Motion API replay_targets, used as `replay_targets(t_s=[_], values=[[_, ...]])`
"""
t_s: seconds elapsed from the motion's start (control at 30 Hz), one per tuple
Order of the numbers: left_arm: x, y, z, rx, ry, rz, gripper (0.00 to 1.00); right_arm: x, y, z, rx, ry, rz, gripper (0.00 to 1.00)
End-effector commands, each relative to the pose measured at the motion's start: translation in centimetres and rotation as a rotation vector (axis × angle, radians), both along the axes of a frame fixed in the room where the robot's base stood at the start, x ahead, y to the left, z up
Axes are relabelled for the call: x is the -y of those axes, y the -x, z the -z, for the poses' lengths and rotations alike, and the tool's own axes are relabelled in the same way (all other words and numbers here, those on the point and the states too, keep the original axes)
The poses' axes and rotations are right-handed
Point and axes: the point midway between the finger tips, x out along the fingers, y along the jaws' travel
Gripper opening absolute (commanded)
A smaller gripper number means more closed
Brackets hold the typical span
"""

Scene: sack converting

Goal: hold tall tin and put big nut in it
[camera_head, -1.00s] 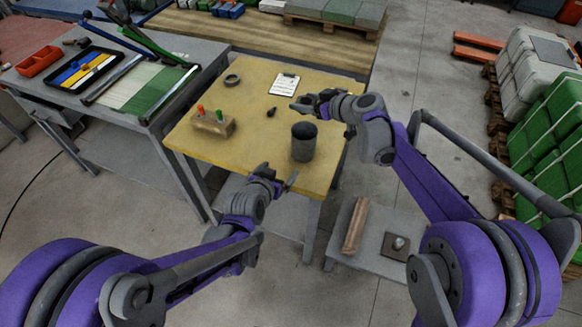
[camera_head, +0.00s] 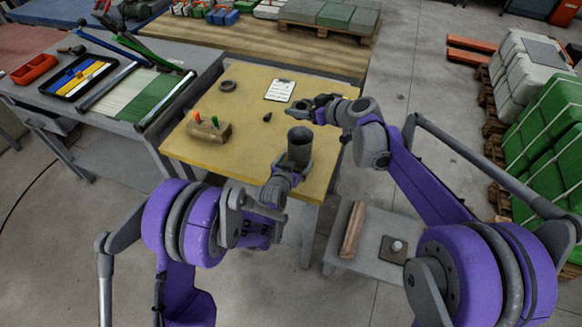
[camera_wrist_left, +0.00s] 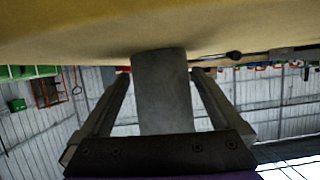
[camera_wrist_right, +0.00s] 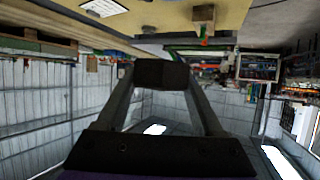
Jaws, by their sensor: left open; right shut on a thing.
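The tall tin (camera_head: 299,147) is a dark grey, open-topped cylinder standing upright near the front right of the yellow table (camera_head: 240,165). My left gripper (camera_head: 299,168) is open around its lower part. In the left wrist view the tin (camera_wrist_left: 162,92) stands between the two fingers, with gaps showing on both sides. My right gripper (camera_head: 306,108) is above the table, just behind and above the tin's rim. In the right wrist view it is shut on a dark, blocky big nut (camera_wrist_right: 162,73). The tin's inside is mostly hidden.
The table also holds a clipboard (camera_head: 280,90), a dark ring (camera_head: 228,86), a small dark piece (camera_head: 267,117) and a wooden block (camera_head: 209,132) with orange and green pegs. A low grey stand (camera_head: 365,262) is at the front right. The table's left front is clear.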

Motion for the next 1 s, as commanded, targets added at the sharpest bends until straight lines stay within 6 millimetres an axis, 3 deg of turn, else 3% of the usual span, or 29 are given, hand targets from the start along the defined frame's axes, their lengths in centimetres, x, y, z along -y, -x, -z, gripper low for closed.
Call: replay_targets(t_s=[0.23,0.63,0.9,1.0], values=[[0.8,-2.6,1.1,0.000,0.000,0.000,1.00,0.0,0.0,0.0,0.001,-0.001,0.000,0.00],[0.9,-3.1,1.3,0.000,0.000,0.000,0.98,0.0,0.0,0.0,0.001,-0.001,0.000,0.00],[0.9,-3.1,1.3,0.000,0.000,0.000,0.50,0.0,0.0,0.0,0.001,-0.001,0.000,0.00],[0.9,-3.1,1.3,0.000,0.000,0.000,0.37,0.0,0.0,0.0,0.001,-0.001,0.000,0.00]])
